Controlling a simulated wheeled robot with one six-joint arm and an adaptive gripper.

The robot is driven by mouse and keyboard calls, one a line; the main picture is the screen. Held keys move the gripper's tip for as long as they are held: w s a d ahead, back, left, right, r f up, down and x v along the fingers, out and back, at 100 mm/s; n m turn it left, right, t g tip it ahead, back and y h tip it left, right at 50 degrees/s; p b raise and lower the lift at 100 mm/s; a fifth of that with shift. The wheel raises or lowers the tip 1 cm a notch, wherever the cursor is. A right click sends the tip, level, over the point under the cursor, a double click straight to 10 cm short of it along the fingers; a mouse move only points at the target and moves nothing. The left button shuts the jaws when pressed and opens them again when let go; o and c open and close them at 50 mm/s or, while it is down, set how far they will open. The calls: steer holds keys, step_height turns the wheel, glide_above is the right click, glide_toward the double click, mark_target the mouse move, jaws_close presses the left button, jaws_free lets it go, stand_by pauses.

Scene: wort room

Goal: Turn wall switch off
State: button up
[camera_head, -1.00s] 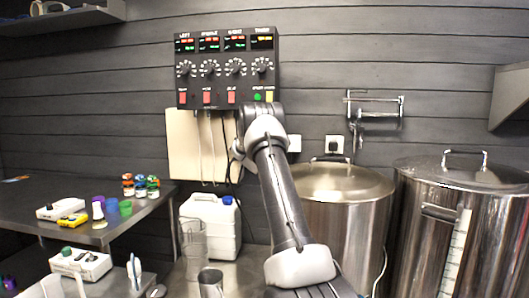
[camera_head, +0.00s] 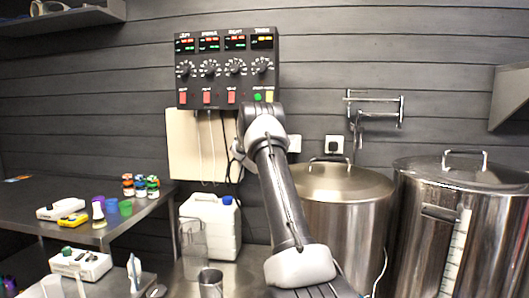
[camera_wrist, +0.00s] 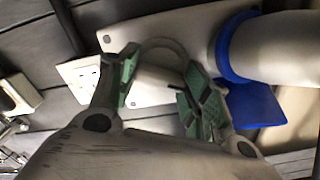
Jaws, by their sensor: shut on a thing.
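My gripper (camera_wrist: 158,80) has green-padded fingers on either side of a pale grey looped part (camera_wrist: 160,44), which I take to be what it is shut on. The loop lies against a pale plate (camera_wrist: 188,28) on the wall. I cannot tell whether this is the wall switch, or its position. A small white wall plate (camera_wrist: 80,74) with dark marks is just left of the fingers. It also shows in the head view (camera_head: 295,143), right of my arm. There, my arm hides the fingertips and the spot they touch.
A thick pale cylinder with a blue band (camera_wrist: 236,48) is close right of the fingers. In the head view, a black control box (camera_head: 227,66) hangs above, a white canister (camera_head: 211,226) stands below, and a steel pot (camera_head: 340,215) is at right.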

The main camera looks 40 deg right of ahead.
steer(key=n, duration=0.5)
steer(key=shift+f, duration=0.15)
steer(key=shift+n, duration=0.3)
stand_by(0.3)
steer(key=o, duration=1)
steer(key=v, duration=1.2)
